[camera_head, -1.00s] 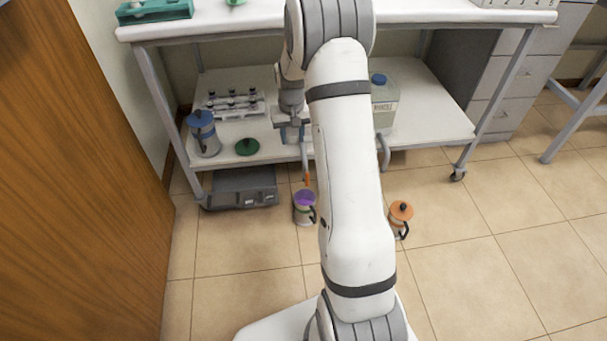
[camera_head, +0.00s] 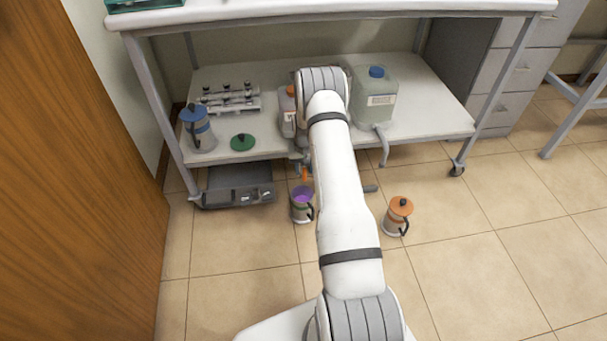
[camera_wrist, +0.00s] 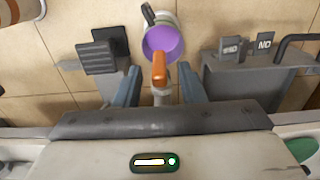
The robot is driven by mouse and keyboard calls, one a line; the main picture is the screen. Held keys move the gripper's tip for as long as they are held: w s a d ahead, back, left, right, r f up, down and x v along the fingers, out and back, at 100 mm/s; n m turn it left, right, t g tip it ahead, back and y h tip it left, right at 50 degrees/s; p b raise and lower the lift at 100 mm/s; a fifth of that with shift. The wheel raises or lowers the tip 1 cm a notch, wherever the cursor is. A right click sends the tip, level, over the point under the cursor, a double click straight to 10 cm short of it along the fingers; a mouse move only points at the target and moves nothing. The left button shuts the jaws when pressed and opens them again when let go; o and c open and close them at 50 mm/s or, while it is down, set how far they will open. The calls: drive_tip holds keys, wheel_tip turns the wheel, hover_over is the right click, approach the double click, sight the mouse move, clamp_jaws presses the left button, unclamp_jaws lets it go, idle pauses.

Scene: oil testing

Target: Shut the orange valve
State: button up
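The orange valve (camera_head: 305,175) is a small orange handle low in front of the shelf, just above a mug with a purple top or contents (camera_head: 302,194). In the wrist view the orange valve (camera_wrist: 159,68) stands between the two blue-grey fingers of my gripper (camera_wrist: 159,78), with a gap on each side. My gripper is open around it and no clear contact shows. The mug also shows in the wrist view (camera_wrist: 163,30), just beyond the valve. In the head view my arm hides most of my gripper.
A container with a blue cap (camera_head: 374,98) and its spout stand right on the shelf (camera_head: 425,110). A blue-lidded jug (camera_head: 199,130), a green lid (camera_head: 242,142) and a vial rack are left. A grey tray (camera_head: 235,187) and an orange-lidded jug (camera_head: 397,217) are on the floor.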

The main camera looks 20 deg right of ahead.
drive_tip(key=shift+f, duration=0.9)
drive_tip(key=shift+c, duration=0.4)
clamp_jaws()
drive_tip(key=shift+a, duration=0.15)
